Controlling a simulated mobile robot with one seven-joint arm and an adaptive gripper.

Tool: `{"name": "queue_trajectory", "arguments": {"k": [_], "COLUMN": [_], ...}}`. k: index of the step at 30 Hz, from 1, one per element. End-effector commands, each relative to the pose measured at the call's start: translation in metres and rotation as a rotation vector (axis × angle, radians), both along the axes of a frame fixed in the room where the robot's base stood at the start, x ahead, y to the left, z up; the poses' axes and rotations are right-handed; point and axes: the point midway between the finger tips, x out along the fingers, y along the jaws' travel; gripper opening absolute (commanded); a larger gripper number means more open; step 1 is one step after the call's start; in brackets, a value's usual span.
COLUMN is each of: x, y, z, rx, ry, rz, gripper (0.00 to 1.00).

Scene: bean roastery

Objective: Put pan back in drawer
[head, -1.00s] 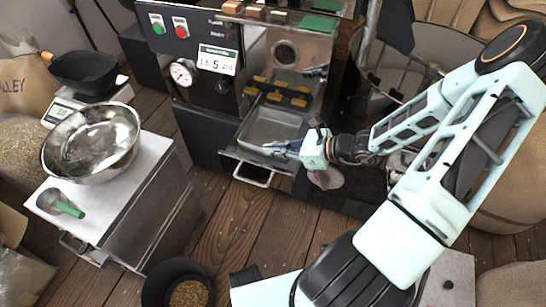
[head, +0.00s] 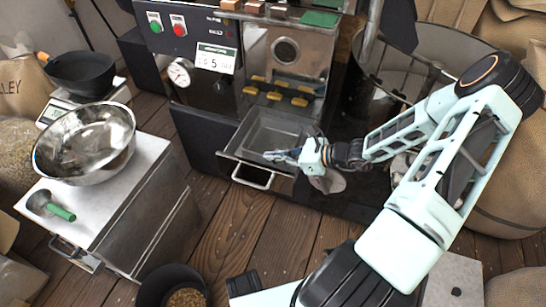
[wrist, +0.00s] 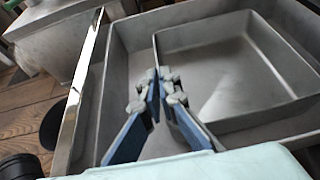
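The pan (head: 287,133) is a shallow grey metal tray. It sits inside the open drawer (head: 234,149) at the front of the roasting machine, and its walls look lower than the drawer rim. In the wrist view the pan (wrist: 225,75) fills the right part of the drawer (wrist: 117,60), with a gap on its left. My gripper (head: 272,156) reaches in over the drawer from the right. In the wrist view its blue fingertips (wrist: 159,77) are close together, with the pan's near-left wall between them. The exact contact is partly hidden by the fingers.
The drawer's handle (head: 253,177) sticks out over the wooden floor. A white-topped cabinet (head: 118,190) at left holds a steel bowl (head: 85,143) and a green-handled scoop (head: 50,206). A dark bucket of beans (head: 174,288) stands in front.

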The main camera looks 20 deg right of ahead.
Motion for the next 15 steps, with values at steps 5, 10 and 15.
{"name": "queue_trajectory", "arguments": {"k": [5,10,15], "x": [-0.0002,-0.0002,-0.0001], "y": [0.0002,0.0001,0.0001], "z": [-0.0019,-0.0019,-0.0013], "rx": [0.0,0.0,0.0], "ry": [0.0,0.0,0.0], "rz": [0.0,0.0,0.0], "gripper": [0.14,0.22,0.22]}}
